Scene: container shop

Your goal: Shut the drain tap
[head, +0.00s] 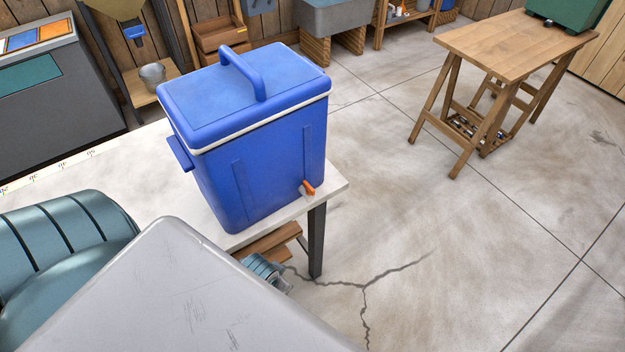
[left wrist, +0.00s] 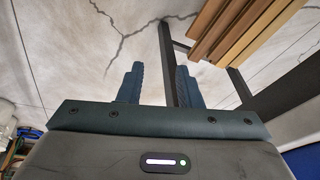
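The drain tap (head: 307,188) has a small orange handle and a pale body. It sits low on the front of a blue cooler box (head: 240,150), near its right corner. Whether it is turned open or shut is too small to tell. In the left wrist view my left gripper (left wrist: 158,76) has its two teal fingers apart with nothing between them. In the head view a ribbed teal part of this gripper (head: 266,271) shows beyond my grey arm link, below the tap and apart from it. The tap is not visible in the wrist view. My right gripper is not in view.
The cooler stands on a pale table (head: 130,172) with a dark leg (head: 317,240). Wooden slats (head: 270,240) lie under its edge, close to my left gripper. A wooden trestle table (head: 515,45) stands back right. The cracked floor between is open.

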